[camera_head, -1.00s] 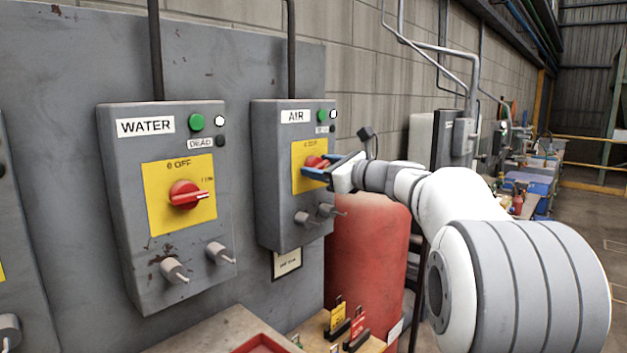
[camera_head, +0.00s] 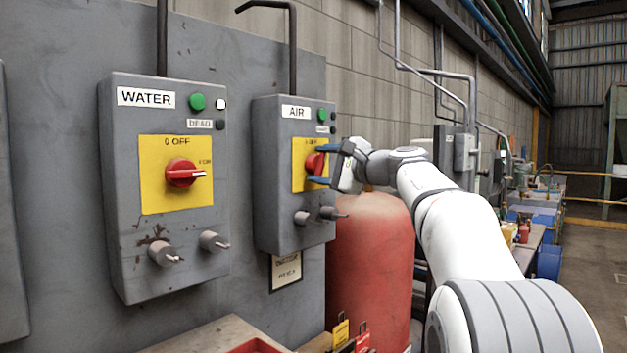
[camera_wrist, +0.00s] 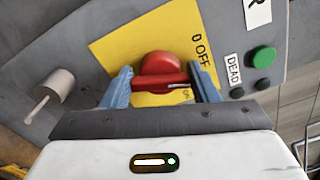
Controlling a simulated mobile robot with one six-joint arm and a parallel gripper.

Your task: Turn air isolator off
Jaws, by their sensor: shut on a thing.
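The grey AIR isolator box (camera_head: 268,160) hangs on the panel, with a yellow plate (camera_head: 298,182) and a red knob (camera_head: 315,163). My gripper (camera_head: 322,165) has its blue fingers above and below this knob in the head view. In the wrist view, my gripper (camera_wrist: 163,86) is shut on the ends of the red knob's handle (camera_wrist: 160,80). The handle's white mark points right there, between the "0 OFF" label (camera_wrist: 198,45) and the partly hidden ON label (camera_wrist: 187,97).
The WATER isolator (camera_head: 122,200) hangs to the left, its red knob (camera_head: 182,173) pointing sideways to ON. A large red cylinder (camera_head: 370,260) stands below my arm. A bench (camera_head: 205,335) with tags lies at the bottom.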

